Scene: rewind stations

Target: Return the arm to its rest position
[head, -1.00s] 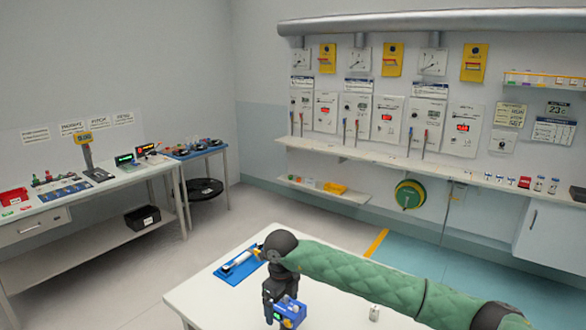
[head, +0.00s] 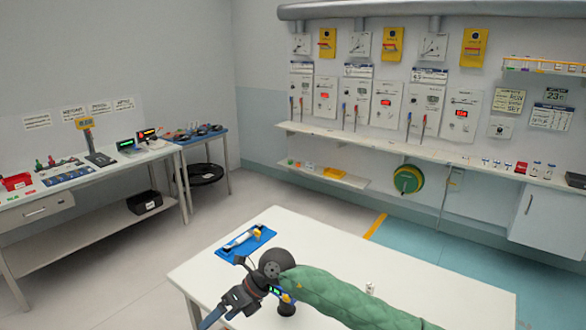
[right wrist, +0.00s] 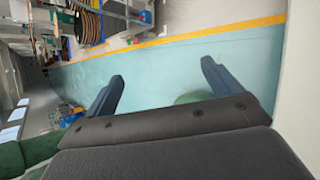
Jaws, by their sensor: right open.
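My right arm in its green padded sleeve reaches in from the lower right of the head view over the white table (head: 440,292). Its dark right gripper (head: 226,309) is at the lower left, over the table's near-left part, with a blue finger showing. In the right wrist view the two blue fingers of the right gripper (right wrist: 162,75) stand wide apart with nothing between them. A small blue device (head: 284,293) with a green display sits on the table, partly hidden by my wrist. My left gripper is not in view.
A blue tray (head: 246,242) with a white tube-like tool lies at the table's back left. A small white item (head: 369,288) stands behind my arm. A bench (head: 90,185) stands at left, and a wall shelf (head: 420,148) runs along the back. The floor between is clear.

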